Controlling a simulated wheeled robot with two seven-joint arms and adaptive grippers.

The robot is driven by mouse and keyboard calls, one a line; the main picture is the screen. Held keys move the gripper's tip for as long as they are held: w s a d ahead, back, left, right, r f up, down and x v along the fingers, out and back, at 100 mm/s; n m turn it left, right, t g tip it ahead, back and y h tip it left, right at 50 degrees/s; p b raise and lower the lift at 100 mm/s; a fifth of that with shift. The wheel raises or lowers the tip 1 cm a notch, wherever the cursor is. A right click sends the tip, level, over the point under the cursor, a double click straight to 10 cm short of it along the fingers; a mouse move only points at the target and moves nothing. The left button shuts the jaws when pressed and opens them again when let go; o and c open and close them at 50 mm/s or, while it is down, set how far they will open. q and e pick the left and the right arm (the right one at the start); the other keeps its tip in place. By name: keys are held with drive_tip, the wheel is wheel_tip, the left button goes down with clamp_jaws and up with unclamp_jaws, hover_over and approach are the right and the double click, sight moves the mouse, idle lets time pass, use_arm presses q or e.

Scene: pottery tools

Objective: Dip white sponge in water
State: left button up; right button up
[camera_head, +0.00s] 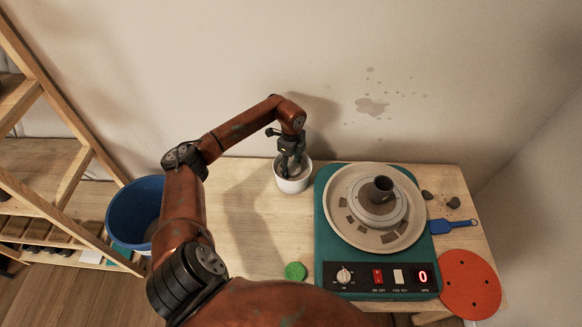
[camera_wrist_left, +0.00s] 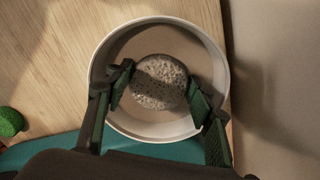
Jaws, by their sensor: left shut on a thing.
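The white sponge (camera_wrist_left: 158,82) is a round, porous, greyish piece between the fingers of my left gripper (camera_wrist_left: 161,92) in the left wrist view. The gripper is shut on it, and the fingertips reach inside the white pot (camera_wrist_left: 212,50). In the head view my left gripper (camera_head: 291,163) points down into the same white pot (camera_head: 293,184), near the wall. The sponge is largely hidden there. The pot's inside below the sponge looks brownish; I cannot tell whether the sponge touches water. My right gripper is not in view.
A teal pottery wheel (camera_head: 330,215) with a small dark clay pot (camera_head: 381,189) on it stands right of the pot. A green sponge (camera_head: 295,271) lies at the table's front. A blue tool (camera_head: 452,226) and red disc (camera_head: 470,284) lie at right. A blue bucket (camera_head: 133,212) stands left.

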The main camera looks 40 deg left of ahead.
sight(292, 167)
use_arm(q)
wheel_tip(292, 167, up, 10)
drive_tip(key=p, duration=0.6)
drive_tip(key=shift+p, duration=0.3)
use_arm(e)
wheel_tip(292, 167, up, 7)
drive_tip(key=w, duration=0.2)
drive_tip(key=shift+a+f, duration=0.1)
